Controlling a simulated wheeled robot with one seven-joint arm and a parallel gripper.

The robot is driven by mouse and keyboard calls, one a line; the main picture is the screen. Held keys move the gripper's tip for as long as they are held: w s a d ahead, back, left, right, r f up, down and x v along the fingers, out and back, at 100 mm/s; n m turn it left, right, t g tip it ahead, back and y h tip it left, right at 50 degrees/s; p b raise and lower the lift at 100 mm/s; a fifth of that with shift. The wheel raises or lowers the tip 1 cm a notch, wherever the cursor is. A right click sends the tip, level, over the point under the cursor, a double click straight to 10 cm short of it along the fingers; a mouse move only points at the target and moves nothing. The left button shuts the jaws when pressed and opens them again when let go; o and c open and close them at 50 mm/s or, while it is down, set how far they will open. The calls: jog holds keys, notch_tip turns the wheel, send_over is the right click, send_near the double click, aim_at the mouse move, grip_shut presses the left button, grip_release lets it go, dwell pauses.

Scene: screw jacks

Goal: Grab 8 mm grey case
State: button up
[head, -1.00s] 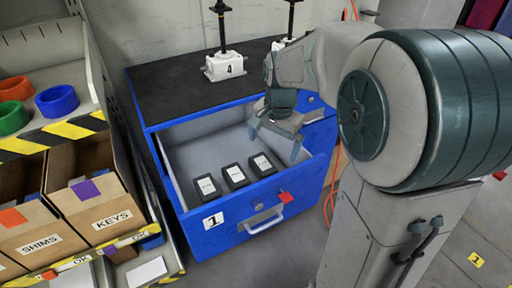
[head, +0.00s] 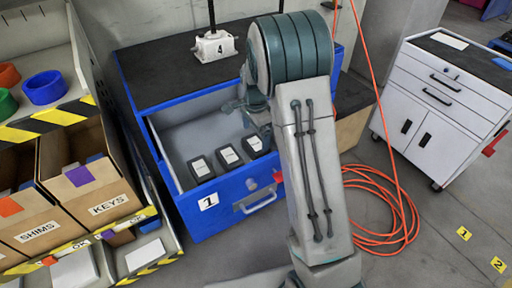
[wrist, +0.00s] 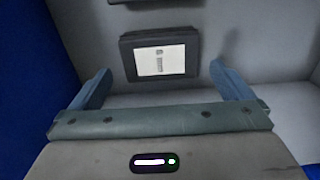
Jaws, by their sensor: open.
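Three dark grey cases with white labels lie in the open blue drawer: left case (head: 201,169), middle case (head: 229,157) and right case (head: 255,145). The label writing is too small to read, so I cannot tell which is 8 mm. My gripper is mostly hidden behind my arm in the head view, over the right part of the drawer. In the wrist view my gripper (wrist: 160,68) is open and empty. One labelled case (wrist: 160,41) shows beyond and between its fingers, apart from them. The edge of another dark case (wrist: 155,2) shows at the top.
The drawer front (head: 225,196) with label 1 and its blue side walls bound the space around the cases. A jack (head: 212,46) marked 4 stands on the black cabinet top. Cardboard bins (head: 95,190) are at left; an orange hose (head: 385,215) lies right.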

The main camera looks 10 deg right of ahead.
aim_at(256, 143)
jog(key=shift+d+f+p, duration=0.1)
jog(key=shift+f+p, duration=0.55)
jog(key=shift+f, duration=2.35)
jog(key=c, duration=0.9)
